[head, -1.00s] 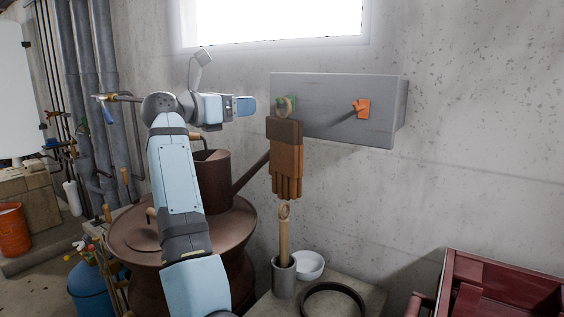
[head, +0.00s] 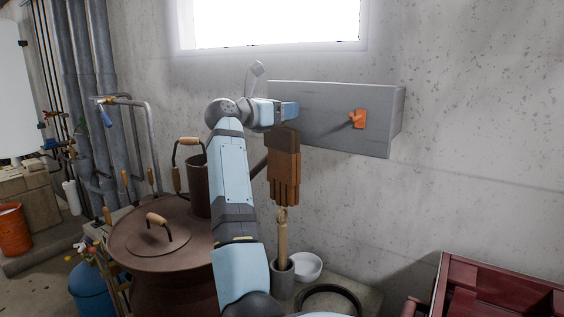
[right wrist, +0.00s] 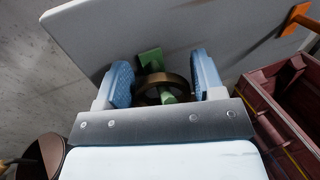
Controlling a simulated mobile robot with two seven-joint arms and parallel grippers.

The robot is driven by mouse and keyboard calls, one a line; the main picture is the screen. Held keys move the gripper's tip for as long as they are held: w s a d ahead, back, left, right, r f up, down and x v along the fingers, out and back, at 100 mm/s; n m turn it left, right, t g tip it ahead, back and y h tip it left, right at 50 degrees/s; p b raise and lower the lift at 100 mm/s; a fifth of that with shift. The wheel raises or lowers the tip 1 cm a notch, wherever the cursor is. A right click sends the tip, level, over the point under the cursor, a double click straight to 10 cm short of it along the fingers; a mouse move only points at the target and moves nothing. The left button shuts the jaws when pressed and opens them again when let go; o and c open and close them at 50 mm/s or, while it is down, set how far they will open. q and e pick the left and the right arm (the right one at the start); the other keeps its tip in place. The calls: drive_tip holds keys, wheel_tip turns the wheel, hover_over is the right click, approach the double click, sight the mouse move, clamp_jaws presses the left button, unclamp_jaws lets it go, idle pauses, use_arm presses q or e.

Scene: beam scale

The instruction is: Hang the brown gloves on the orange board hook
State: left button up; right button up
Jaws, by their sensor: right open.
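The brown gloves (head: 284,165) hang below the left part of the grey board (head: 325,108). In the right wrist view their ring (right wrist: 163,82) sits around the green hook (right wrist: 150,60). My right gripper (head: 291,111) is at that ring, and its arm hides the green hook in the head view. In the right wrist view my right gripper (right wrist: 165,78) is open, with one blue finger on each side of the ring. The orange hook (head: 358,119) is bare at the board's right; it shows at the top right of the right wrist view (right wrist: 298,17). My left gripper is out of view.
Below the gloves a wooden handle stands in a grey cup (head: 284,283) beside a white bowl (head: 306,267). A brown metal vessel (head: 125,247) stands at left. A dark red crate (head: 440,285) is at lower right. The wall right of the board is clear.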

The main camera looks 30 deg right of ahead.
drive_tip(key=shift+a, duration=0.1)
drive_tip(key=c, duration=0.9)
drive_tip(key=shift+r, duration=0.1)
drive_tip(key=shift+r+b, duration=0.35)
drive_tip(key=shift+r, duration=0.15)
drive_tip(key=shift+a+r, duration=0.1)
drive_tip(key=shift+a, duration=0.25)
drive_tip(key=shift+s+a+r+b, duration=0.1)
drive_tip(key=shift+s+a+b, duration=0.4)
drive_tip(key=shift+a, duration=2.35)
drive_tip(key=shift+s+a+f+b, duration=0.1)
drive_tip(key=shift+a+b, duration=0.65)
drive_tip(key=shift+a, duration=2.15)
drive_tip(key=shift+s+a+r+b, duration=0.1)
drive_tip(key=shift+s+a+b, duration=0.4)
drive_tip(key=shift+a, duration=2.35)
drive_tip(key=shift+w, duration=0.2)
